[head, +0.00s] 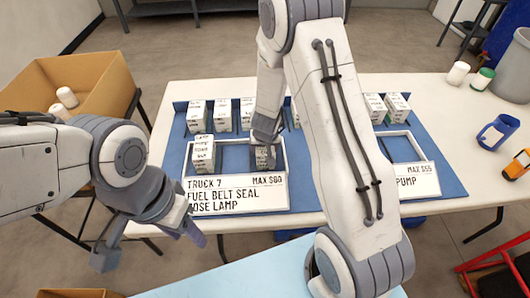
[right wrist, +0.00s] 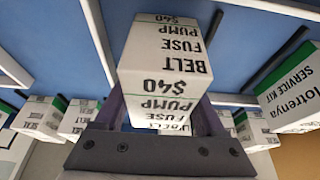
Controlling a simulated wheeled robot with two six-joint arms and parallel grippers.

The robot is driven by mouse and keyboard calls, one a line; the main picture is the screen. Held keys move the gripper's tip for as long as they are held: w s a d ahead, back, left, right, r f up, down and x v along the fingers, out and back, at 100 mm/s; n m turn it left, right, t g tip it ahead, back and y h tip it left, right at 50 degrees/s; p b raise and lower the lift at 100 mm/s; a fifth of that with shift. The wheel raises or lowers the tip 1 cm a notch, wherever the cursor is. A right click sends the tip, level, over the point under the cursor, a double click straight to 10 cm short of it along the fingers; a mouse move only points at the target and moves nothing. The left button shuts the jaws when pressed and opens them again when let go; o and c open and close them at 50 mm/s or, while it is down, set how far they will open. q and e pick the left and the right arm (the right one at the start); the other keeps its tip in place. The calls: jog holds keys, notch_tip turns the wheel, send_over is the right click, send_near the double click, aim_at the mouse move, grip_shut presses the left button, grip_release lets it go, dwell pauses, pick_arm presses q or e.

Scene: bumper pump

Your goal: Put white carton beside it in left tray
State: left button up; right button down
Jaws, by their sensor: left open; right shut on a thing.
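The left tray (head: 235,159) has a white rim and a front sign reading TRUCK 7, MAX $60. One white carton (head: 203,151) stands at its left side. My right gripper (head: 265,143) is shut on another white carton (head: 265,159) at the tray's right side. In the right wrist view, this held carton (right wrist: 165,62) reads $40, BELT, FUSE, PUMP. I cannot tell whether it touches the tray floor. My left gripper (head: 150,248) is open and empty, off the table's front left corner.
Several white cartons (head: 197,115) stand in a row behind the tray. My right arm hides part of the right tray (head: 405,148). A cardboard box (head: 85,85) is at left.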

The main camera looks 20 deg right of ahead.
jog(key=shift+f, duration=0.15)
grip_release()
dwell(0.4)
